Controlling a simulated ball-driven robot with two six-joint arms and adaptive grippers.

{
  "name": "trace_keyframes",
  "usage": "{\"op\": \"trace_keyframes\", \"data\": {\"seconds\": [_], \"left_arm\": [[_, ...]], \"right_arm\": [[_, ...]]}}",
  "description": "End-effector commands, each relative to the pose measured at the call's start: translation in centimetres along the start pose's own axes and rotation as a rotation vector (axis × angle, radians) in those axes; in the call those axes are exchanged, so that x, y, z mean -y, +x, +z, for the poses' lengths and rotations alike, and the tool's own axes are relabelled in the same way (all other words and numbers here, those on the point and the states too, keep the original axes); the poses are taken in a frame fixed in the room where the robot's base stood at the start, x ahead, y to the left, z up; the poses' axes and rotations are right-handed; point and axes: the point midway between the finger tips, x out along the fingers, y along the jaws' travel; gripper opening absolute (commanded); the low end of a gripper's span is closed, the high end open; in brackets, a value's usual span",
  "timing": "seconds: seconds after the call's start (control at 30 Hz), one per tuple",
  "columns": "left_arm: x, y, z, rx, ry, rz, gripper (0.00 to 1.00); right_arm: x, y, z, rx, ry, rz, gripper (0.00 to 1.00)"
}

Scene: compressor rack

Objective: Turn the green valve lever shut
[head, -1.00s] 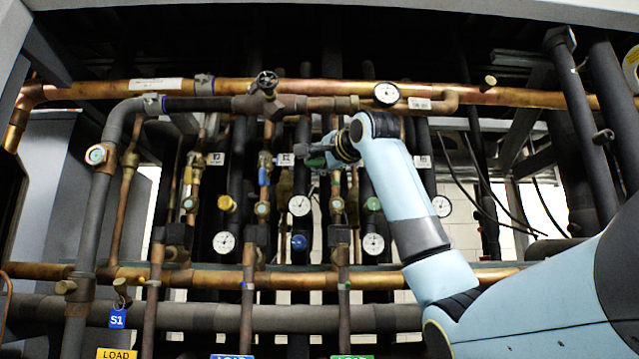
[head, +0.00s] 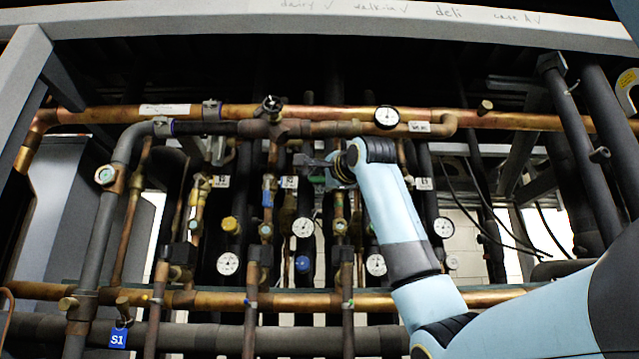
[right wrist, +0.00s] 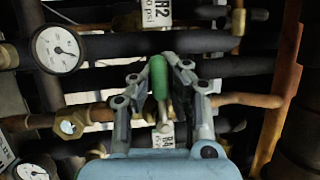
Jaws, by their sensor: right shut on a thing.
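The green valve lever (right wrist: 158,78) lies between the two fingers of my right gripper (right wrist: 160,68) in the right wrist view. The fingers are shut on its green sleeve. Its metal stem runs down to a valve on a copper pipe (right wrist: 245,99), and the lever lies roughly across that pipe. In the head view my right gripper (head: 318,169) is at the middle of the rack, and only a small bit of green shows there. The valve body is partly hidden by the gripper. My left gripper is not in view.
A blue-handled valve (head: 267,193) stands to the left of my gripper. A white gauge (head: 303,228) sits just below it, and another gauge (head: 386,117) above right. A horizontal copper pipe (head: 350,128) crosses above. Dark vertical pipes crowd closely around.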

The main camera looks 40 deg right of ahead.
Motion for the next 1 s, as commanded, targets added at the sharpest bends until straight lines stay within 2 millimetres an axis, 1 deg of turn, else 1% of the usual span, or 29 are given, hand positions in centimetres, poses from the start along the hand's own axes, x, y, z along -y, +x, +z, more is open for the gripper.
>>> {"op": "trace_keyframes", "data": {"seconds": [0.03, 0.07, 0.1, 0.2, 0.3, 0.53, 0.67, 0.77, 1.0], "left_arm": [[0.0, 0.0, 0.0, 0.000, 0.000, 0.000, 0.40], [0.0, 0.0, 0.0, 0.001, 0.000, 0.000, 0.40], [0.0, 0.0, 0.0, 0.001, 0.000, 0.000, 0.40], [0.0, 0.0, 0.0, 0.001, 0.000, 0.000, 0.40], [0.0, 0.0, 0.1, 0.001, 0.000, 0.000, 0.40], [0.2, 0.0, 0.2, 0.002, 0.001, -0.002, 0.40], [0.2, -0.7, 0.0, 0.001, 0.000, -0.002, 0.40], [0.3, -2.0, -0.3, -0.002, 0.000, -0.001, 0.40], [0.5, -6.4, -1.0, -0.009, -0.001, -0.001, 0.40]], "right_arm": [[0.3, -0.1, -0.1, -0.002, -0.002, -0.007, 0.00], [0.3, -0.1, -0.1, -0.002, -0.002, -0.007, 0.10], [0.3, -0.1, -0.1, -0.002, -0.002, -0.007, 0.15], [0.2, -0.1, -0.1, -0.001, -0.002, -0.006, 0.28], [0.2, -0.1, 0.0, -0.001, -0.002, -0.004, 0.39], [0.1, 0.0, 0.0, 0.000, -0.003, -0.001, 0.39], [0.1, 0.0, -0.1, 0.006, -0.036, 0.014, 0.39], [0.0, 0.0, -0.1, 0.021, -0.106, 0.045, 0.39], [-0.9, -0.3, -0.4, 0.082, -0.390, 0.163, 0.39]]}}
